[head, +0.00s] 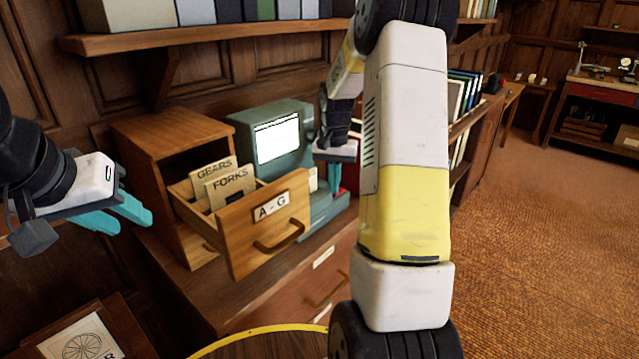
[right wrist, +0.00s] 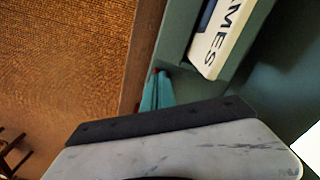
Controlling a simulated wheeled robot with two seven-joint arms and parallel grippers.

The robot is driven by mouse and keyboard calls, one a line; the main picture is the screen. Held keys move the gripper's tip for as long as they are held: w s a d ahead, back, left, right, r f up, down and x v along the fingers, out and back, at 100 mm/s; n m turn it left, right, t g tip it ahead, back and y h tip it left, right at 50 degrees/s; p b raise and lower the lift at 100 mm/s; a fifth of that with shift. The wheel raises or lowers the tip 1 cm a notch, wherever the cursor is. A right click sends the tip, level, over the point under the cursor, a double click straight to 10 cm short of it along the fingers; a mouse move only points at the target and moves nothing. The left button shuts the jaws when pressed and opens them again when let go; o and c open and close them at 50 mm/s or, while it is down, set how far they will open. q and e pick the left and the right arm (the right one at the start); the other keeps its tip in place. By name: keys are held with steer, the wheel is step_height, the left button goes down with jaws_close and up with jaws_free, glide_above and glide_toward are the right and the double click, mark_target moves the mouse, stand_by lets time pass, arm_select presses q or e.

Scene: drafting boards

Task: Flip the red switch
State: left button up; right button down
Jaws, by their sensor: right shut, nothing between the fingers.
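A small bit of red (right wrist: 155,71) shows right at my fingertips in the right wrist view, on the teal machine; it may be the red switch, but most of it is hidden. The teal machine (head: 255,125) with a lit white screen stands on the cabinet in the head view. My right gripper (head: 334,182) is shut and empty, its fingers pointing down in front of the machine's right side; it also shows in the right wrist view (right wrist: 157,88). My left gripper (head: 128,215) is open and empty at the left, beside the wooden card box.
A wooden card box (head: 160,127) has its drawer (head: 265,235), marked A - G, pulled out, with cards inside. A shelf (head: 200,34) of binders hangs above. Open carpet (head: 540,230) spreads at right.

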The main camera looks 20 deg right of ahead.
steer(key=shift+r, duration=3.45)
